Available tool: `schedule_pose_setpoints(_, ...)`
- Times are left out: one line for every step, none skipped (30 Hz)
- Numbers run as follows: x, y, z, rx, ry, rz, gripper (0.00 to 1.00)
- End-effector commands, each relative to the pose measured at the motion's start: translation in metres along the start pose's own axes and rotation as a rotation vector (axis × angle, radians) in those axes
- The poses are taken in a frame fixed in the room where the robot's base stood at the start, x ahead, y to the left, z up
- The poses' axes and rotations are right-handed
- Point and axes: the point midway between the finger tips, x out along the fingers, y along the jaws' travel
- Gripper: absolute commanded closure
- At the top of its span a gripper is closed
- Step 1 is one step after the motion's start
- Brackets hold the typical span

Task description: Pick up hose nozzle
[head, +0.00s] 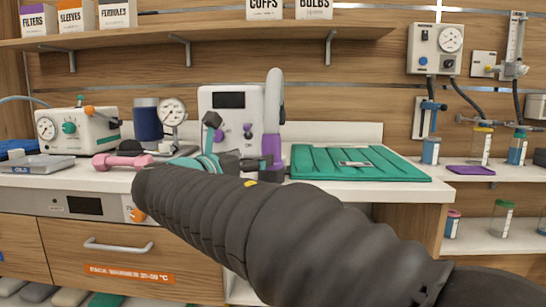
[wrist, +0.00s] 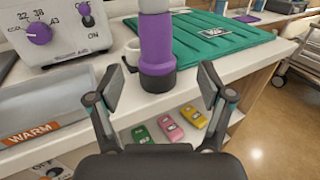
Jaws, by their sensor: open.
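What I take to be the hose nozzle (wrist: 157,45) stands upright on the counter, white above with a purple collar and a dark foot. In the head view the nozzle (head: 272,110) shows as a tall pale shape with a rounded top, its purple part lower down. My gripper (wrist: 162,86) is open and empty. In the wrist view the nozzle's lower part appears between the fingertips, with a gap on each side. How far it is beyond them is hard to tell. In the head view my gripper (head: 231,143) is just left of the nozzle, partly hidden by my arm.
Several small coloured items lie on a lower shelf (wrist: 168,150).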

Motion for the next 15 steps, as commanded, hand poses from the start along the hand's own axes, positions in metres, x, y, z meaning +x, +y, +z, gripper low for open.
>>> schedule_pose_setpoints(0.011, -0.001, -0.001, -0.001, 0.001, -0.004, 0.20)
schedule_pose_setpoints(0.017, -0.001, -0.001, -0.001, 0.001, -0.004, 0.20)
schedule_pose_setpoints(0.023, -0.001, -0.001, 0.000, 0.001, -0.003, 0.20)
schedule_pose_setpoints(0.027, -0.001, 0.000, 0.000, 0.001, -0.003, 0.20)
schedule_pose_setpoints(0.032, -0.001, 0.000, 0.001, 0.001, -0.003, 0.20)
schedule_pose_setpoints(0.036, 0.000, 0.000, 0.001, 0.002, -0.002, 0.20)
schedule_pose_setpoints(0.039, 0.000, 0.000, 0.001, 0.002, -0.001, 0.20)
schedule_pose_setpoints(0.041, 0.000, 0.000, 0.001, 0.002, -0.001, 0.20)
schedule_pose_setpoints(0.044, 0.000, -0.001, 0.001, 0.002, -0.001, 0.20)
schedule_pose_setpoints(0.045, 0.000, -0.001, 0.001, 0.002, -0.001, 0.20)
schedule_pose_setpoints(0.046, 0.000, -0.001, 0.001, 0.002, 0.000, 0.20)
schedule_pose_setpoints(0.047, 0.000, -0.001, 0.001, 0.002, 0.000, 0.20)
schedule_pose_setpoints(0.048, 0.001, -0.001, 0.001, 0.002, 0.001, 0.20)
schedule_pose_setpoints(0.049, 0.001, 0.000, 0.001, 0.002, 0.001, 0.20)
schedule_pose_setpoints(0.052, 0.001, 0.000, 0.001, 0.002, 0.000, 0.20)
